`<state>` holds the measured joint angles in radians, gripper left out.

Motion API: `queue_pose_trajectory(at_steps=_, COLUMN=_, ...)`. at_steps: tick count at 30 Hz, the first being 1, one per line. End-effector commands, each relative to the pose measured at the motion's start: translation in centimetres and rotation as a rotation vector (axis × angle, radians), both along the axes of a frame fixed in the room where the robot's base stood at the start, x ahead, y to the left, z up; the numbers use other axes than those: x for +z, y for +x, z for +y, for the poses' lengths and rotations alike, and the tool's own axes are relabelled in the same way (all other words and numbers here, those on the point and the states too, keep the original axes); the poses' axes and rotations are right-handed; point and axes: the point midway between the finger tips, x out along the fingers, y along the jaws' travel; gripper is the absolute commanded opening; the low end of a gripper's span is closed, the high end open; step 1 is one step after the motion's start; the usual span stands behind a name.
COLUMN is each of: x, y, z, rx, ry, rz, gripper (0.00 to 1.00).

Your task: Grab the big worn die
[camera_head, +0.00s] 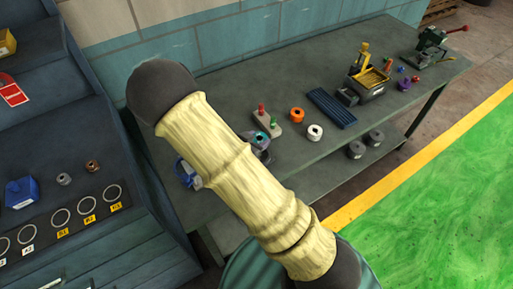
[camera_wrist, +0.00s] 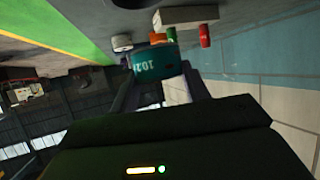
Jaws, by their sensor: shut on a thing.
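A teal die (camera_wrist: 152,64) marked with white characters that look like "10.2" sits between the fingers of my gripper (camera_wrist: 156,84) in the wrist view. My gripper is shut on it. The die's wear cannot be made out. In the head view my pale-sleeved arm crosses the middle and hides most of the gripper. A small teal and grey piece shows at the arm's right edge there; I cannot tell whether it is the held die.
On the grey bench are a base with red and green pegs (camera_head: 267,121), an orange ring (camera_head: 296,114), a white ring (camera_head: 314,132), a blue ribbed mat (camera_head: 332,107) and a yellow-topped machine (camera_head: 370,82). A panel with marked circles (camera_head: 62,217) stands left.

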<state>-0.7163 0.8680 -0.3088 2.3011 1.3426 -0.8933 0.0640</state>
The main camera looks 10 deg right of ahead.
Motion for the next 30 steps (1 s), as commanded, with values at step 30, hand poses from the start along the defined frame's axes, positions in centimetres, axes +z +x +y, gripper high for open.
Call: queue_pose_trajectory(at_steps=30, x=2.9, y=0.1, z=-0.3, rx=0.006, ry=-0.002, rz=0.0, gripper=0.04)
